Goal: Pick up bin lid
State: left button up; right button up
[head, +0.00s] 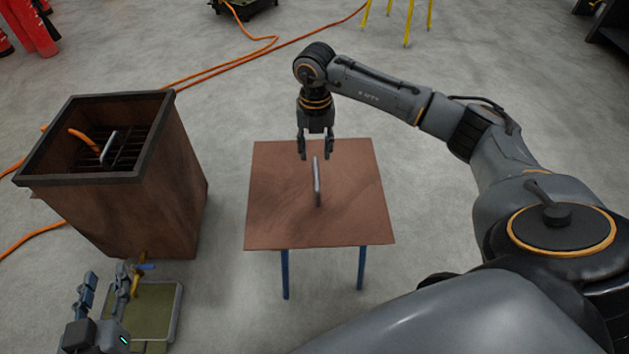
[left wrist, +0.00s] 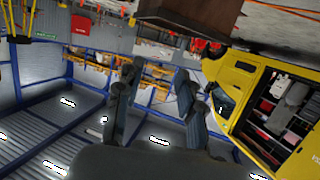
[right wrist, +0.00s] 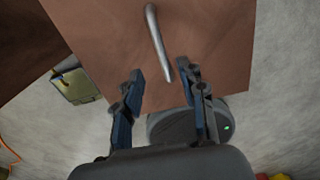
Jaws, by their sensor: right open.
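The bin lid (head: 275,215) is a flat, square, reddish-brown plate with an upright metal bar handle (head: 317,182) near its middle. It rests on a blue-legged stand (head: 285,275). My right gripper (head: 316,156) is open and empty, pointing down over the lid's far part, just behind the handle. In the right wrist view the lid (right wrist: 220,40) lies beyond the spread fingers, and the handle (right wrist: 155,38) shows with one end between the fingertips; contact cannot be told. My left gripper (head: 105,272) is open and empty at the lower left, by the bin's near side.
A tall brown bin (head: 150,200) with an open top stands left of the stand, a grate and a metal handle inside. A green tray-like item (head: 160,310) is at lower left. Orange hoses (head: 250,50) cross the floor behind. Floor between bin and stand is clear.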

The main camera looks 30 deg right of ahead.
aim_at(316, 172)
notch_tip(316, 172, down, 4)
jog(key=shift+b, duration=0.4)
jog(key=shift+f, duration=0.5)
notch_tip(316, 172, down, 4)
jog(key=shift+s+f+b, duration=0.1)
jog(key=shift+b, duration=0.95)
jog(key=shift+d+f, duration=0.1)
jog(key=shift+f, duration=0.1)
grip_shut()
pick_arm(q)
notch_tip(316, 172, up, 14)
jog(key=s+d+t+h, duration=0.1)
jog(key=t+h, duration=0.2)
jog(key=t, duration=0.5)
jog(key=shift+d+f+t, duration=0.2)
jog(key=shift+d+t, duration=0.1)
jog(key=shift+d, duration=0.1)
pick_arm(e)
jog(key=shift+r, duration=0.15)
